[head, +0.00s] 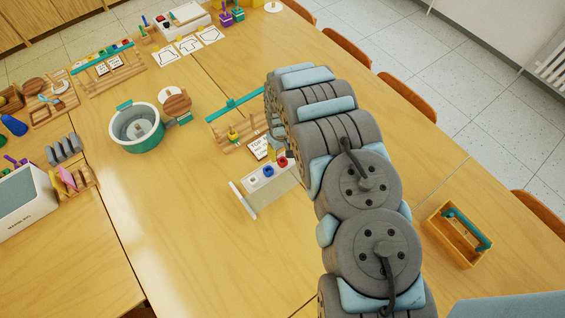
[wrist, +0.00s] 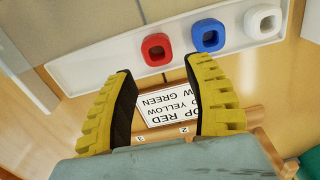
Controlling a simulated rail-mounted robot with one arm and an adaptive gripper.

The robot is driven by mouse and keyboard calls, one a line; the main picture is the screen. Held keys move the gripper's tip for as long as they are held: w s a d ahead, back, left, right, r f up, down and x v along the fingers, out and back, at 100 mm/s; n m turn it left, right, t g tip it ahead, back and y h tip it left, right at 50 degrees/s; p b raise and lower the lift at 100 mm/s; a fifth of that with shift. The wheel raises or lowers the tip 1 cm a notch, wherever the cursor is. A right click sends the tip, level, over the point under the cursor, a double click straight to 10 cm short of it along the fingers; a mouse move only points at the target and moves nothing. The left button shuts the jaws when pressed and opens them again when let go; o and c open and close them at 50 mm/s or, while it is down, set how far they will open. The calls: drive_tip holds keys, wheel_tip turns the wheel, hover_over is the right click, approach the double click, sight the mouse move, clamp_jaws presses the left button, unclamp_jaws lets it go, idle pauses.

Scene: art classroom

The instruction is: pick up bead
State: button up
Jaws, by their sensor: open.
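In the wrist view a red bead (wrist: 156,50), a blue bead (wrist: 208,36) and a white bead (wrist: 263,21) stand in a row on a white tray (wrist: 95,65). Each is a rounded block with a hole. The head view also shows the white bead (head: 253,181), blue bead (head: 268,170) and red bead (head: 282,162). My gripper (wrist: 162,68) is open and empty, with yellow ribbed fingers. Its fingertips appear just below the red bead in the wrist picture, one to each side. I cannot tell the height gap. My arm hides most of the gripper in the head view.
A printed card (wrist: 168,104) naming red, yellow and green shows between my fingers, by a wooden rack (head: 238,150). A teal pot (head: 138,128) stands to the left. A wooden caddy (head: 458,234) is at the right. The table in front of the tray is clear.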

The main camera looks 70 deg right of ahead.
sight(282, 163)
drive_tip(key=shift+a+f, duration=0.1)
drive_tip(key=shift+f, duration=0.3)
drive_tip(key=shift+s+d+f, duration=0.1)
drive_tip(key=shift+f, duration=1.05)
drive_tip(key=shift+d+f, duration=0.1)
drive_tip(key=shift+f, duration=1.05)
drive_tip(key=shift+a+f, duration=0.1)
drive_tip(key=shift+f, duration=0.25)
drive_tip(key=c, duration=0.6)
